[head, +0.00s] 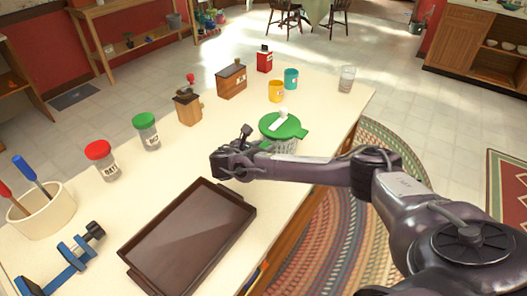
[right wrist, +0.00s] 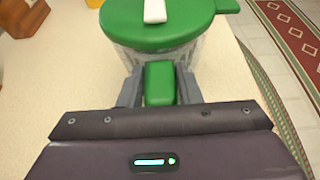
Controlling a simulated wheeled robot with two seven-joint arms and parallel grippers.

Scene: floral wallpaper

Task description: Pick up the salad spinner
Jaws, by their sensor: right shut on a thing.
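The salad spinner (head: 284,127) stands upright on the counter, with a green lid, a white handle on top and a clear basket below. It fills the top of the right wrist view (right wrist: 160,25). My right gripper (head: 238,150) is beside its near left side, low against it. In the right wrist view the two grey fingers (right wrist: 160,85) are closed on a green tab of the salad spinner, one finger on each side. The spinner's lower part is partly hidden by my right arm. My left gripper is not in view.
A brown tray (head: 190,236) lies in front on the counter (head: 340,110). Jars with red (head: 98,150) and green (head: 143,121) lids, a wooden grinder (head: 188,107), yellow (head: 276,91) and teal (head: 291,78) cups and a glass (head: 346,79) stand around. The counter's right edge is close to the spinner.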

